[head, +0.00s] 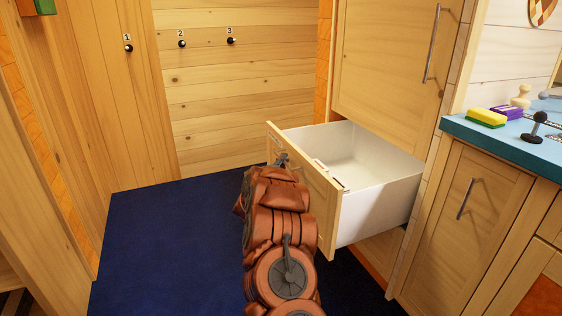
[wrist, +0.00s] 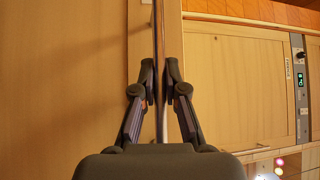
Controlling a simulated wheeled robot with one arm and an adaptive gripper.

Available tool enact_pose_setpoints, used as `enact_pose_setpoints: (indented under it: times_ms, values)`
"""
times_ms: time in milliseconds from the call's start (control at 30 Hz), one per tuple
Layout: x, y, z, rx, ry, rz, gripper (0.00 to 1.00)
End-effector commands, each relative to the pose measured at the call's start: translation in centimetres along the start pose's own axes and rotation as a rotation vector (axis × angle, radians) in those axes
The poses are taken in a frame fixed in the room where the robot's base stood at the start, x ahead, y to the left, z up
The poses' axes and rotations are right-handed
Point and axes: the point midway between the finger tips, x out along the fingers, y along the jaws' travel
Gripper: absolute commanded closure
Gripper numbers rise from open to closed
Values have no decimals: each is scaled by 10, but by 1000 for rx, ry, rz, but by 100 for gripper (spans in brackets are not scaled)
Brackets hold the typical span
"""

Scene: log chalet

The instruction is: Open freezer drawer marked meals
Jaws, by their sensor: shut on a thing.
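In the wrist view my gripper's fingers (wrist: 160,75) are closed on a thin metal bar (wrist: 162,122), which appears to be the drawer handle.
A closed cabinet door (head: 392,60) with a long handle is above the drawer. A blue counter (head: 520,148) with sponges stands at the right over a closed cupboard (head: 465,225). Hooks numbered 1 to 3 are on the back wall. Blue floor (head: 165,235) is clear at left.

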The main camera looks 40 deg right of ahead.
Motion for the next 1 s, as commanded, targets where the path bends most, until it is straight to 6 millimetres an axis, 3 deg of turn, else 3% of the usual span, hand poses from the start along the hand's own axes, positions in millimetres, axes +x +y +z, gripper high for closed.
enact_pose_setpoints:
  times_ms: [200,233,500,800,1000]
  values:
    - [-1,0,2,0,-3,1,100]
    - [-1,0,2,0,-3,1,88]
    - [0,0,1,0,-2,0,63]
    - [-1,0,1,0,-2,0,63]
    - [-15,0,2,1,-3,3,63]
